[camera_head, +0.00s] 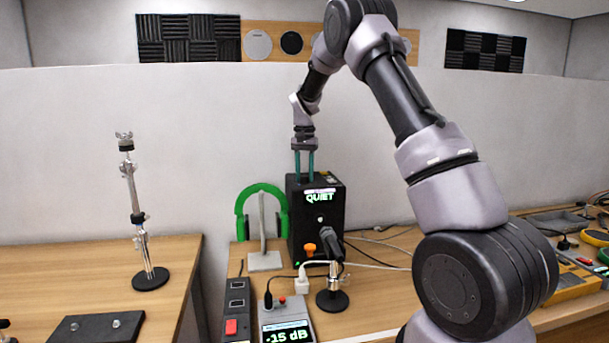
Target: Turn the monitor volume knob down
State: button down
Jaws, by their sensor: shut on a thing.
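The black monitor box (333,207) stands on the bench against the pale partition, with a lit "QUIET" sign near the top of its front. My gripper (304,176) points straight down at the left part of the box's top. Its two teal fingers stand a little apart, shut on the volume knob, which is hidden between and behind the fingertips. An orange knob (310,249) and a small white round part show lower on the box front, clear of my gripper. A grey meter (287,319) at the front edge reads "-15 dB".
Green headphones (264,191) hang on a stand left of the box. A power strip (237,308) lies left of the meter. A tall metal stand (139,220) is on the left desk, across a gap.

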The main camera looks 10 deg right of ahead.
aim_at(305, 176)
jog(key=n, duration=1.3)
jog(key=shift+n, duration=0.3)
dwell(0.4)
jog(key=c, duration=0.5)
grip_release()
notch_tip(305, 176, up, 11)
